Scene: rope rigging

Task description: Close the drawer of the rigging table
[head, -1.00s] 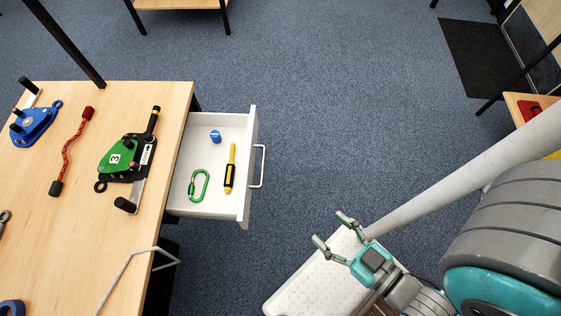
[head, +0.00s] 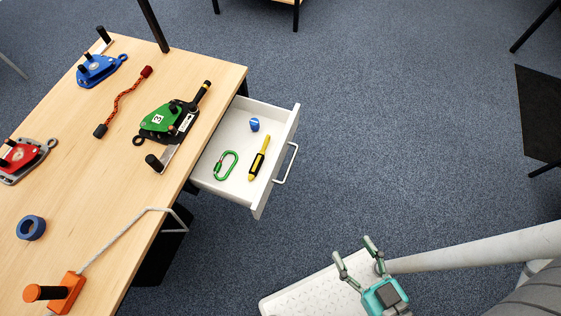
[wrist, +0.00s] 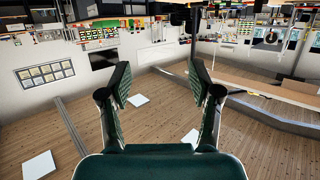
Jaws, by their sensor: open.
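The rigging table (head: 92,170) is a light wooden top on the left of the head view. Its white drawer (head: 231,186) is pulled out from the table's right side, with a light bar handle (head: 288,165) on its front. Inside lie a green carabiner (head: 226,165), a yellow and black tool (head: 259,158) and a small blue item (head: 254,125). My gripper (head: 354,251) is open and empty, below and to the right of the drawer, apart from it. In the wrist view my gripper (wrist: 160,85) shows its two fingers spread with nothing between them; the drawer is not in that view.
On the table are a green device (head: 165,122), a blue pulley (head: 100,69), a red pulley (head: 25,158), an orange rope piece (head: 124,101), blue tape (head: 31,228) and an orange-handled tool (head: 66,292). Open carpet (head: 400,120) lies right of the drawer. A dark mat (head: 540,115) lies far right.

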